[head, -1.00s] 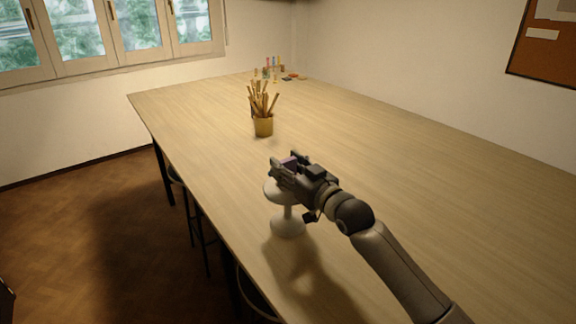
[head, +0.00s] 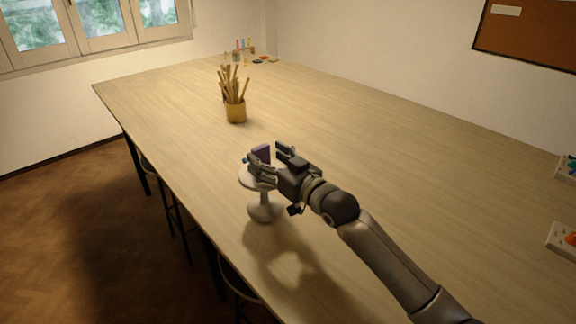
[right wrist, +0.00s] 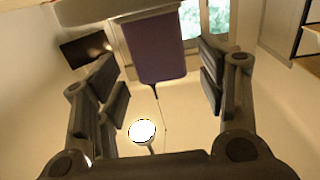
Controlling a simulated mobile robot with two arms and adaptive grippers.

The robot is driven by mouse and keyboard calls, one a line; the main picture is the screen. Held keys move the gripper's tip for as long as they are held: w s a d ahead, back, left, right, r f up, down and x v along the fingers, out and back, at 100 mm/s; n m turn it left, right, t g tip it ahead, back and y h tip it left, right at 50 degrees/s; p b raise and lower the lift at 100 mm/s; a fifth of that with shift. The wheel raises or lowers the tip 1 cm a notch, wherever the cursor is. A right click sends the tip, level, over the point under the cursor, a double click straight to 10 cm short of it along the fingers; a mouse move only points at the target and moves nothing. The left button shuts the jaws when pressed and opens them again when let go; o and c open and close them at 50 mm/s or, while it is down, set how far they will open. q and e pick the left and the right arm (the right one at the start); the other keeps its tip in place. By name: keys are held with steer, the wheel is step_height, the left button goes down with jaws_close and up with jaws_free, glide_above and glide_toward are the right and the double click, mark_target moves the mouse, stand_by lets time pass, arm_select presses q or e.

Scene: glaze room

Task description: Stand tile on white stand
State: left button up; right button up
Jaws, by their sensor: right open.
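The purple tile (head: 261,153) stands upright on top of the white stand (head: 265,208), a pedestal with a round top and flared foot. My right gripper (head: 267,156) is open, its fingers on either side of the tile. In the right wrist view the tile (right wrist: 158,55) shows between the spread fingers, with a gap on both sides. Its one end meets a pale surface at the top of that picture, likely the stand's top. The near finger and gripper body hide part of the tile and stand in the head view. My left gripper is not in view.
Small coloured items sit at the far end. White boxes (head: 563,240) lie at the right edge. Stools stand along the left side. The table's middle is clear.

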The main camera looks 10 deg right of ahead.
steer(key=p+v, duration=0.3)
steer(key=v, duration=0.6)
